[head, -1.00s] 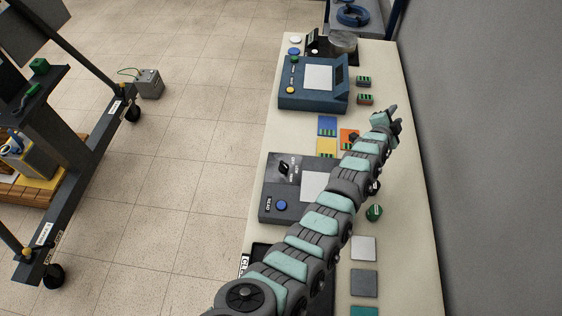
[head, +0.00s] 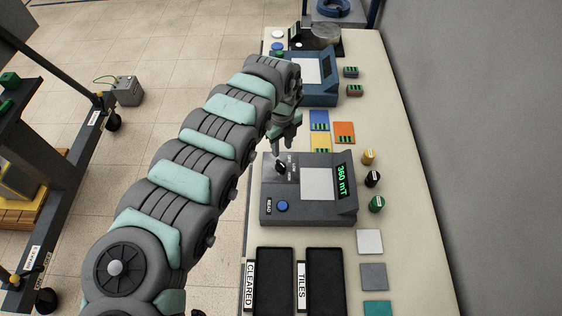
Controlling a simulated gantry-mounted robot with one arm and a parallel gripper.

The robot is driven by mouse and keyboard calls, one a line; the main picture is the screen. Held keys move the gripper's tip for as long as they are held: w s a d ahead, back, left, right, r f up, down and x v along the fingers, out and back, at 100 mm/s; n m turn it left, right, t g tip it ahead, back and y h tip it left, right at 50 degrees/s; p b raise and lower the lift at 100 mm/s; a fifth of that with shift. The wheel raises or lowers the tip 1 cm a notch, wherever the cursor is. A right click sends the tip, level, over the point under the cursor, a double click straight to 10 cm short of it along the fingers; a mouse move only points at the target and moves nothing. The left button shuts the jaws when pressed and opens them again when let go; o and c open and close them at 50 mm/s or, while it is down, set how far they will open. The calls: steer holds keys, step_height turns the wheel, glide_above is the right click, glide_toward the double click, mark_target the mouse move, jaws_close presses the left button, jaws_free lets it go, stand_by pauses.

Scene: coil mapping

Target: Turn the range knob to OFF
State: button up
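The range knob (head: 281,168) is a small black knob with a light mark, at the upper left of a dark grey meter (head: 333,212). Small white labels stand around it, too small to read. The meter's screen (head: 342,181) shows green "360 mT". My gripper (head: 283,150) points down just above and behind the knob, with its fingers apart and nothing between them. I cannot tell whether a fingertip touches the knob. A blue button (head: 282,206) marked READ is at the meter's front left.
Yellow (head: 368,157), black (head: 372,178) and green (head: 376,204) plugs stand right of the meter. Coloured tiles lie behind it. Black trays marked CLEARED (head: 274,282) and TILES (head: 326,282) lie in front. A blue device (head: 318,92) stands farther back.

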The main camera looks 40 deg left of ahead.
mark_target(282, 165)
step_height(282, 165, down, 10)
steer(key=shift+d+r+b, duration=0.1)
steer(key=shift+b, duration=0.2)
steer(key=shift+w, duration=0.1)
steer(key=shift+c, duration=0.3)
jaws_close()
